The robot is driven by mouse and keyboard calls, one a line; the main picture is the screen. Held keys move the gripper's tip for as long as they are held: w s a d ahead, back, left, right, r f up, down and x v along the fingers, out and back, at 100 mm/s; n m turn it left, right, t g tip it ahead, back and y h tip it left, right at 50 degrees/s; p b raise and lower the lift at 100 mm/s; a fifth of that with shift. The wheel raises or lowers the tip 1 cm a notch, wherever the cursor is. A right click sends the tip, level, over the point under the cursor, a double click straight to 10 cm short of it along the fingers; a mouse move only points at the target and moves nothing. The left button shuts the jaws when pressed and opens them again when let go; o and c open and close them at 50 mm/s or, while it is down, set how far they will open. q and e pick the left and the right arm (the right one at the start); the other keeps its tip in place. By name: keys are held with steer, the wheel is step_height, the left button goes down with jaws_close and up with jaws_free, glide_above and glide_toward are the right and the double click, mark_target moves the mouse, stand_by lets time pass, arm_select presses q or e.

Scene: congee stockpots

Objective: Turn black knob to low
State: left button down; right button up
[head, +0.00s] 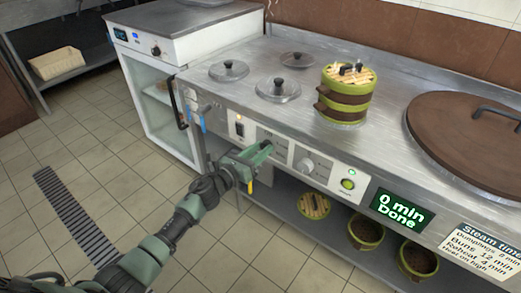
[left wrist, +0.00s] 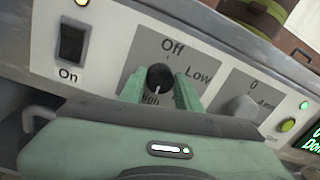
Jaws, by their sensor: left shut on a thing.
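The black knob (left wrist: 159,76) is on the front control panel, on a grey plate marked Off at the top, Low at the right and High at the lower left. Its light pointer mark seems to point downward, near High. My left gripper (left wrist: 160,92) is shut on the knob, with one green finger on each side. In the head view my left gripper (head: 265,150) reaches the panel from the lower left and hides the knob. My right gripper is not in view.
Left of the knob is a black On switch (left wrist: 72,42) under a lit lamp. To the right are a grey timer knob (left wrist: 241,109) and a green button (left wrist: 287,125). A display (head: 397,208) reads "0 min Done". A bamboo steamer (head: 345,95) stands on the counter.

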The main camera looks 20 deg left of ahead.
arm_select(q)
steer(key=shift+d+f+n+t+y+p, duration=0.25)
steer(key=shift+n+p, duration=0.85)
steer(key=shift+n, duration=5.05)
steer(key=shift+a+n+t+y+p, duration=0.25)
steer(key=shift+n+p, duration=0.85)
steer(key=shift+n, duration=5.05)
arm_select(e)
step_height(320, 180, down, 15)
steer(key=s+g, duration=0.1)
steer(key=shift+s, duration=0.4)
arm_select(q)
steer(key=shift+d, duration=0.1)
steer(key=shift+s, duration=0.1)
steer(key=c, duration=1)
jaws_free()
